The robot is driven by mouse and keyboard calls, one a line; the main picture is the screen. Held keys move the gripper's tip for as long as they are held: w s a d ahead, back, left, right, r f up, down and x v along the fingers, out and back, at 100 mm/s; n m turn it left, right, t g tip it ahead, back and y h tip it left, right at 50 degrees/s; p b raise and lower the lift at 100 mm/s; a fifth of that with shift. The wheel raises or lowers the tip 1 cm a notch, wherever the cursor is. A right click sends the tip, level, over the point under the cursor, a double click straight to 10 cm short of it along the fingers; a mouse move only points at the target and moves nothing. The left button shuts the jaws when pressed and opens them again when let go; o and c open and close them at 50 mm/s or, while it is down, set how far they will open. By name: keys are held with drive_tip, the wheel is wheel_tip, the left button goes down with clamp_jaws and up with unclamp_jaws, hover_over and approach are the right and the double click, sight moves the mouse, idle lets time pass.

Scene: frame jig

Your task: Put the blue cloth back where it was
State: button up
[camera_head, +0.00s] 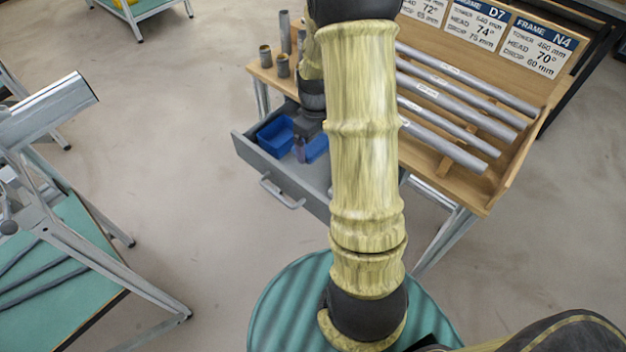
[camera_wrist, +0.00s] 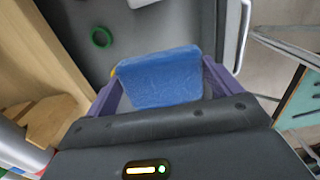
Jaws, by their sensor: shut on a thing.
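The blue cloth (camera_wrist: 160,78) is between the two purple fingers of my gripper (camera_wrist: 160,82) in the wrist view. The jaws are shut on it, and it hangs over the grey inside of an open drawer (camera_wrist: 75,20). In the head view my gripper (camera_head: 302,148) is low over the same drawer (camera_head: 255,160), partly hidden by my arm. A blue patch (camera_head: 317,148) shows right beside the fingers; I cannot tell if it is the cloth. A blue open shape like a bin (camera_head: 275,136) lies to the left in the drawer.
A green ring (camera_wrist: 101,37) and a white piece (camera_wrist: 140,2) lie in the drawer. The wooden bench (camera_head: 470,195) above holds several grey tubes (camera_head: 450,105) and upright cylinders (camera_head: 284,35). A frame stand (camera_head: 60,240) is at the left. Floor between is clear.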

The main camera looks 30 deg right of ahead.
idle(0.3)
hover_over(315, 174)
drive_tip(key=shift+d+f+b, duration=0.1)
drive_tip(key=shift+f+b, duration=0.2)
drive_tip(key=shift+f, duration=2.8)
drive_tip(key=shift+f, duration=1.9)
drive_tip(key=shift+f+b, duration=0.1)
drive_tip(key=shift+b, duration=0.2)
drive_tip(key=o, duration=0.6)
wheel_tip(315, 174, up, 12)
drive_tip(key=shift+r+p, duration=0.15)
drive_tip(key=shift+p, duration=0.7)
